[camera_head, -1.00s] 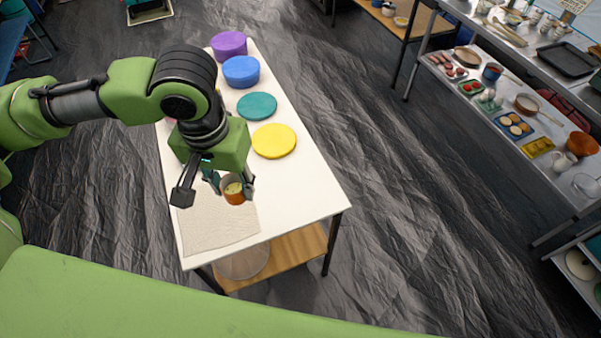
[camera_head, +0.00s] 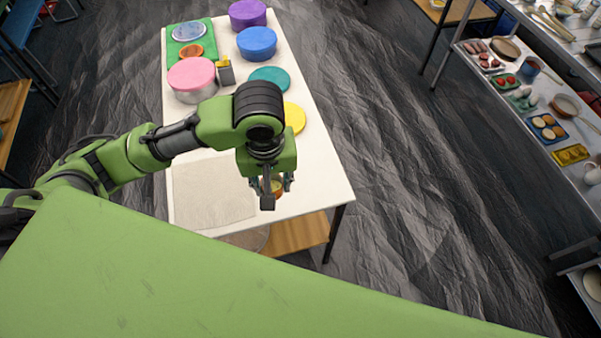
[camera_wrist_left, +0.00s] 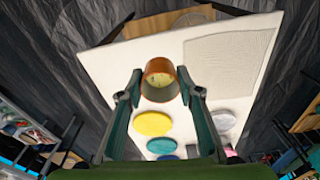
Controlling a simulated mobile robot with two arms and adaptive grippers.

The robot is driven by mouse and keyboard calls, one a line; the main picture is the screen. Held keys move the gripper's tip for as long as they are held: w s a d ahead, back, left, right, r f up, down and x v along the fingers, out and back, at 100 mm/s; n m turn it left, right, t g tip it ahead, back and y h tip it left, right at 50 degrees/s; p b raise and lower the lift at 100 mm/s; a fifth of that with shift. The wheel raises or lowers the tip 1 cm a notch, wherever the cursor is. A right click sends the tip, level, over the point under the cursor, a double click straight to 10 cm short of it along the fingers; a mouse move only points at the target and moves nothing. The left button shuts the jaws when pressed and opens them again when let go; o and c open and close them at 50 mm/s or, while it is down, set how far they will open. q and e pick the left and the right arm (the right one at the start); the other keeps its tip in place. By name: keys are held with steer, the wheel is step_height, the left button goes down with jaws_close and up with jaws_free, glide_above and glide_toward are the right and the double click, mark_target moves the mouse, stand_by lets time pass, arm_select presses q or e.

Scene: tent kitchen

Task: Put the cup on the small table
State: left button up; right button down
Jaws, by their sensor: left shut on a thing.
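My left gripper (camera_head: 274,190) is shut on a small orange-brown cup (camera_head: 277,184) near the front right part of a white-topped table (camera_head: 325,183). The fingers partly hide the cup in the head view. In the left wrist view the cup (camera_wrist_left: 158,88) sits between the two fingertips, with its pale inside showing and the tabletop (camera_wrist_left: 110,70) behind it. I cannot tell whether the cup touches the tabletop. My right gripper is not in view.
A beige mat (camera_head: 212,190) lies left of the cup. Yellow (camera_head: 294,117), teal (camera_head: 270,80), blue (camera_head: 257,43), purple (camera_head: 248,13) and pink (camera_head: 191,76) round-topped things stand farther back. A green board (camera_head: 172,50) lies at the far left. A metal shelf (camera_head: 520,90) with food stands right.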

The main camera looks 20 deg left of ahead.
arm_select(q)
steer(key=w+f, duration=0.3)
steer(key=w, duration=0.1)
steer(key=w+d+f, duration=0.1)
steer(key=w+f, duration=0.1)
steer(key=w, duration=0.2)
steer(key=w+f, duration=0.3)
steer(key=w, duration=0.1)
steer(key=shift+w+d+f+p, duration=0.3)
steer(key=shift+d+p, duration=0.05)
steer(key=shift+d, duration=0.05)
steer(key=shift+w+f, duration=0.5)
steer(key=shift+f, duration=1.65)
steer(key=o, duration=0.8)
steer(key=shift+f, duration=0.15)
steer(key=shift+o, duration=0.2)
